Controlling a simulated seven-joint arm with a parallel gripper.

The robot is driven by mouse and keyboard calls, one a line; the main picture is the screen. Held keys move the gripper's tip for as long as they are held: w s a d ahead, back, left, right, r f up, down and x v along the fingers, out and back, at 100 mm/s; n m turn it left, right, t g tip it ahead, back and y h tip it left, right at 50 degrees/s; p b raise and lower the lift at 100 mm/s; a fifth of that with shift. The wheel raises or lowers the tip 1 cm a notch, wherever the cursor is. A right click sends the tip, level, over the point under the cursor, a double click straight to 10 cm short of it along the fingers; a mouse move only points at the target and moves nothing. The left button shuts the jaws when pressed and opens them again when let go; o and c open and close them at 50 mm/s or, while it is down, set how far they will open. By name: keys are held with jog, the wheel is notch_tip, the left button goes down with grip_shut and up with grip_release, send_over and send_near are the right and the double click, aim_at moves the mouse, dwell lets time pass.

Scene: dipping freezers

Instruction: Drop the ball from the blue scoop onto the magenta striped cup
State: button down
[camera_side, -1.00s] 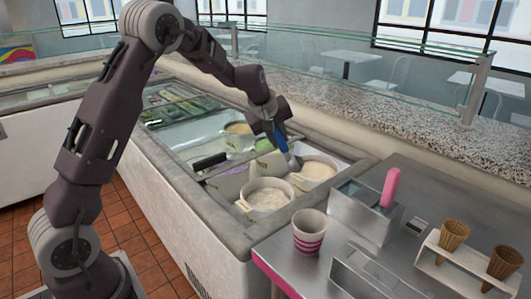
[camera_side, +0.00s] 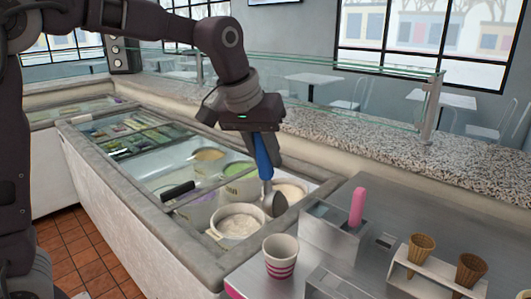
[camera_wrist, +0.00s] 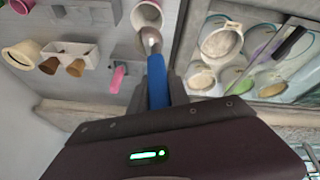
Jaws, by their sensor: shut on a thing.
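My gripper (camera_side: 264,145) is shut on the blue handle of the scoop (camera_side: 263,160), which hangs down with its metal bowl low. In the side view the bowl is in front of the back right tub, above the freezer. The wrist view shows my gripper (camera_wrist: 168,88), the blue scoop (camera_wrist: 157,78) and its bowl overlapping the cup (camera_wrist: 147,15). The white cup with magenta stripes (camera_side: 280,257) stands upright on the steel counter, apart from the scoop in the side view. I cannot make out a ball in the bowl; its inside is hidden.
The open freezer (camera_side: 140,220) holds several ice cream tubs; a dark-handled scoop (camera_side: 178,191) lies there. On the counter are a steel holder with a pink handle (camera_side: 357,207) and a cone rack (camera_side: 437,270). A glass guard (camera_side: 340,95) runs behind.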

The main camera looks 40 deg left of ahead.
aim_at(276, 191)
jog(key=shift+m+g+y, duration=0.3)
jog(key=shift+y, duration=0.6)
jog(key=f, duration=0.1)
jog(key=d+f, duration=0.1)
jog(key=f, duration=0.1)
jog(key=d+f, duration=0.1)
jog(key=shift+w+f, duration=0.3)
jog(key=shift+f, duration=0.05)
jog(key=shift+w+d+f+m+g+y, duration=0.1)
jog(key=shift+w+d+f+g+y, duration=0.2)
jog(key=shift+d+y, duration=0.35)
jog(key=shift+w+d+f+m+g+y, duration=0.1)
jog(key=shift+d+f+y, duration=0.25)
jog(key=shift+d+y, duration=0.3)
jog(key=shift+w+d+f+m+g+y, duration=0.1)
jog(key=shift+w+d+f+g+y, duration=0.1)
jog(key=shift+d+f+y, duration=0.3)
jog(key=shift+r, duration=0.15)
dwell(0.6)
